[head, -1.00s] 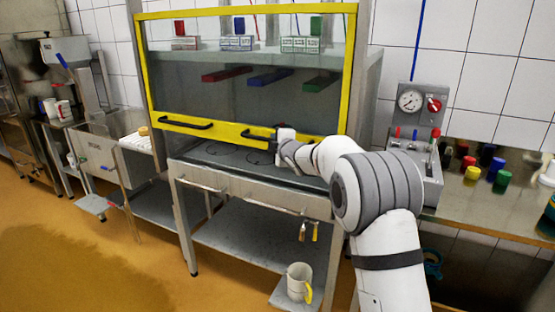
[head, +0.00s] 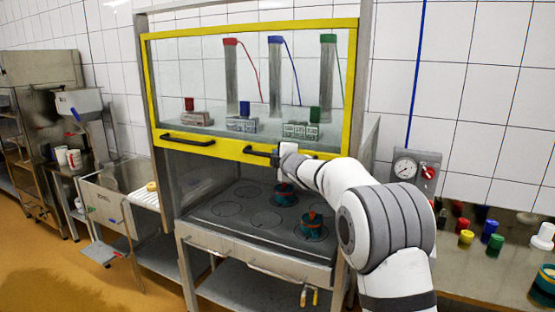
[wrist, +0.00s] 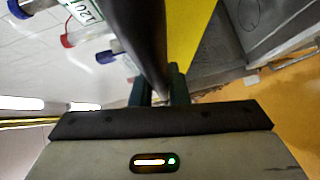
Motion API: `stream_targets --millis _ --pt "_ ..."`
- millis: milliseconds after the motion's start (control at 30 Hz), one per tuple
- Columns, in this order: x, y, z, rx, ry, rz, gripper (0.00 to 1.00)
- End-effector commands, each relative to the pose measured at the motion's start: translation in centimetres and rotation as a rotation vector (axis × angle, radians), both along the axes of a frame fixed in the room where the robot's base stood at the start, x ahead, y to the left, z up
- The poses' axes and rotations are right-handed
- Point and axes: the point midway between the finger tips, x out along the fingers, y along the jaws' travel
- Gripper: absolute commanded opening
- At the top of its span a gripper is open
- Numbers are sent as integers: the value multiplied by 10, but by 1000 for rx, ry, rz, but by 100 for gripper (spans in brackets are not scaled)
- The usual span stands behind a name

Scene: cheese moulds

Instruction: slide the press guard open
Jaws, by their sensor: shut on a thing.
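The press guard (head: 228,150) is a clear panel in a yellow frame, raised partway on the steel press. Its lower bar carries two black handles, a left one (head: 188,139) and a right one (head: 260,151). My gripper (head: 281,152) is shut on the right handle, at the lower right of the guard. In the wrist view the black handle bar (wrist: 140,35) runs between the fingers of my gripper (wrist: 160,92), with a strip of the yellow frame beside it. Below the guard, the press bed (head: 235,212) is open to view, with two teal moulds (head: 312,228) on its right part.
Cylinders with red, blue and green caps (head: 275,75) hang behind the panel, above small weight blocks (head: 243,124). A gauge panel (head: 415,172) and coloured pots (head: 489,231) are at the right. A steel sink (head: 105,204) stands at the left.

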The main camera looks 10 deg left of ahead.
Motion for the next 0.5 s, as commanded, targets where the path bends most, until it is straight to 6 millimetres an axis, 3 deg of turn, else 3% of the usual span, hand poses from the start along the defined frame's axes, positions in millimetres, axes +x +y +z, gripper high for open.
stream_targets --millis 33,467,500 --pt "0 0 8 2 -6 1 0" --pt "0 -1 9 2 -5 0 0" --pt "0 -1 9 2 -5 0 15"
